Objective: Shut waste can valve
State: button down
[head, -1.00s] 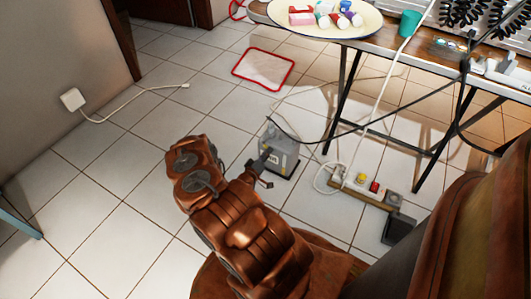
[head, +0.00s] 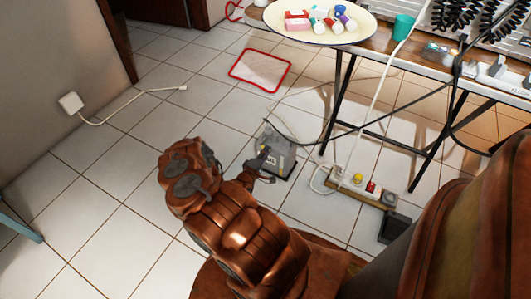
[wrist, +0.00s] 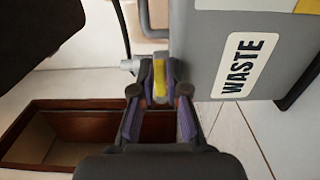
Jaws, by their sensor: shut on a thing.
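The grey waste can (head: 282,163) stands on the tiled floor in front of the table in the head view. In the wrist view its grey wall (wrist: 208,50) and white "WASTE" label (wrist: 240,65) fill the upper right. A yellow valve lever (wrist: 160,82) sits beside the can wall, next to a pale metal fitting (wrist: 129,66). My gripper (wrist: 160,92) has its fingers on either side of the yellow lever and is shut on it. In the head view my gripper (head: 265,163) is at the can's near left side; the valve there is too small to make out.
A power strip (head: 350,183) lies right of the can, with dark cables looping nearby. The folding table (head: 420,62) stands behind, its legs close. A red-edged mat (head: 260,70) and a white cable (head: 130,105) lie on the floor.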

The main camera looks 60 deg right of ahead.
dwell(0.3)
jog(key=c, duration=1.2)
grip_release()
jog(key=a, duration=1.2)
jog(key=shift+s, duration=0.3)
